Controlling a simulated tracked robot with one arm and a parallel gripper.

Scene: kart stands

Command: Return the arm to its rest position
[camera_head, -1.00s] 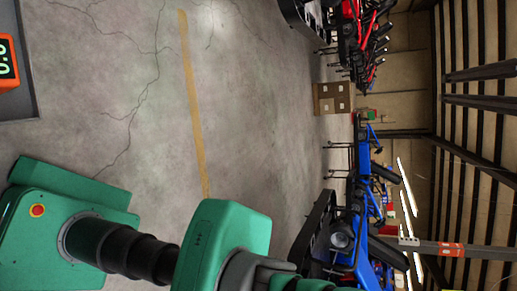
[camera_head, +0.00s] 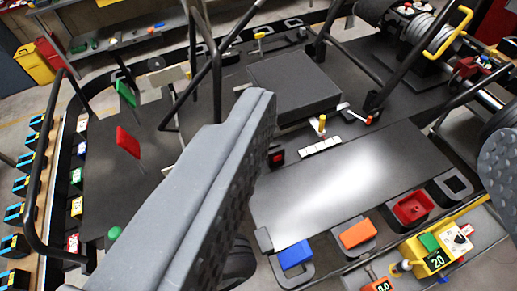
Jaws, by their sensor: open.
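My gripper (camera_head: 382,120) is open and empty. Its two grey fingers with dimpled pads stand wide apart, one across the middle of the view and one cut off at the right edge. It is over a kart with a black floor panel (camera_head: 345,180). No object lies between the pads in contact with them. The rest of my arm is hidden.
Dark tube bars (camera_head: 217,75) rise close to the left finger. Blue (camera_head: 295,255), orange (camera_head: 357,234) and red (camera_head: 413,207) pieces sit along the kart's near edge, by a yellow device (camera_head: 437,262). Small boxes (camera_head: 20,187) line a shelf at left.

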